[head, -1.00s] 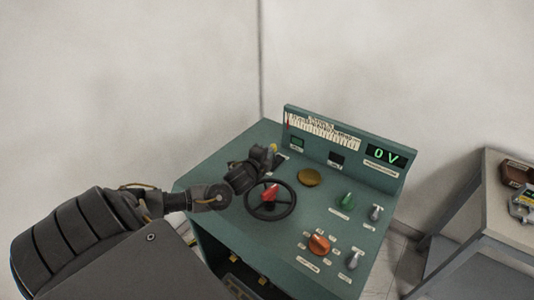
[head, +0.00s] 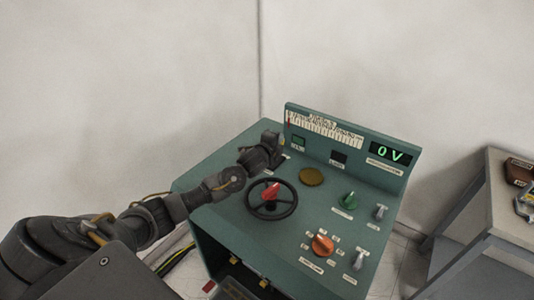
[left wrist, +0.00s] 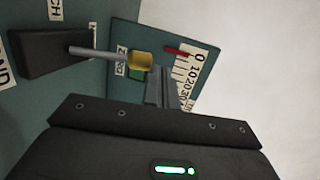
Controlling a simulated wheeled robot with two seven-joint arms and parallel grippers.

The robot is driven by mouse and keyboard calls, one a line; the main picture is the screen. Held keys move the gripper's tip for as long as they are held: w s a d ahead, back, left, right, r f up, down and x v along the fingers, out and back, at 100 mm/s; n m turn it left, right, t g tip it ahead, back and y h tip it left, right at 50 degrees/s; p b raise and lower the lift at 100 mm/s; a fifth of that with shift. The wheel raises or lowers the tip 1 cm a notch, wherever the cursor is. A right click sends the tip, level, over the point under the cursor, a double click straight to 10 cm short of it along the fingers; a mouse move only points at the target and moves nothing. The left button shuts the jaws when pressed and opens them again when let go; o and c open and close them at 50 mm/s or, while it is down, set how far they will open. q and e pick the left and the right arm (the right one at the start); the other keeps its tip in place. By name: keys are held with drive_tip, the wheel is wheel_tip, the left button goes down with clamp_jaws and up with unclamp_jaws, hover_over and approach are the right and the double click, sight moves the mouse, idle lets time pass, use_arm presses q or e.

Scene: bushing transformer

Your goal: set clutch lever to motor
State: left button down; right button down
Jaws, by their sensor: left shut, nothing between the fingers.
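The clutch lever shows in the left wrist view as a grey rod with a yellow knob (left wrist: 139,61), coming out of a black block (left wrist: 45,52) on the green panel. In the head view my left gripper hides the lever. My left gripper (left wrist: 162,88) is shut and empty, its fingers close beside the yellow knob; whether they touch it I cannot tell. In the head view this gripper (head: 275,142) is over the back left of the green console (head: 230,225). Labels beside the block are cut off, one ending in "ND". My right gripper is not in view.
A black handwheel (head: 271,199) with a red centre is just in front of my left gripper. The display (head: 388,155) reads 0 V. A side table (head: 510,220) stands at the right.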

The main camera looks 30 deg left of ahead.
use_arm(q)
drive_tip(key=shift+w, duration=0.3)
idle(0.4)
